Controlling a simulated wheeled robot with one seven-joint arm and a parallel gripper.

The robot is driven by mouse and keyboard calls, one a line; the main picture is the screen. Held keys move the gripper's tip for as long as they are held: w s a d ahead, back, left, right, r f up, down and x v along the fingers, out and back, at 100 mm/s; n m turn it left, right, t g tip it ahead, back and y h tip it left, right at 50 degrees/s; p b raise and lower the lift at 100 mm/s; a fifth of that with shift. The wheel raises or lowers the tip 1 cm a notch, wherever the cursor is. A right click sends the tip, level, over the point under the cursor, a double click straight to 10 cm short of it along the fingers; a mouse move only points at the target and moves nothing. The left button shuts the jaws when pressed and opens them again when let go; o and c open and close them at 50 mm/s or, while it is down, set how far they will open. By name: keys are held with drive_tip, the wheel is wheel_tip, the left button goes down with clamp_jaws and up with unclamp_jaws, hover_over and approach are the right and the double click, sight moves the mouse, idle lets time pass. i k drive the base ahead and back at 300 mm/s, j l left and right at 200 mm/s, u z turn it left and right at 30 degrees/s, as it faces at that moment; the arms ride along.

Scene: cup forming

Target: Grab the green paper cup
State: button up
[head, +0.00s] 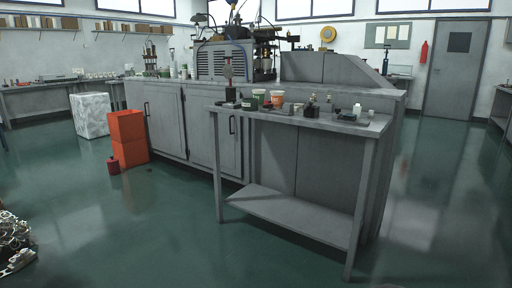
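A small green cup with a pale upper part (259,95) stands upright near the back left of the narrow grey side table (330,124). An orange and white cup (277,99) stands close to its right. Small dark items in front partly crowd the green cup's base. The cups are small in the picture, so fine detail is hard to tell. My gripper does not show in the head view.
A large grey cabinet bench (168,125) with a machine (222,60) stands behind the table. Small tools and a white container (357,109) share the tabletop. The green floor (150,225) in front is clear.

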sight(259, 94)
drive_tip(key=i+j+z, duration=0.1)
drive_tip(key=i+j, duration=0.3)
drive_tip(key=j, duration=0.25)
drive_tip(key=i+j+z, duration=0.25)
drive_tip(key=j, duration=0.4)
drive_tip(key=i+l, duration=0.1)
drive_tip(key=i, duration=0.45)
drive_tip(key=u, duration=0.05)
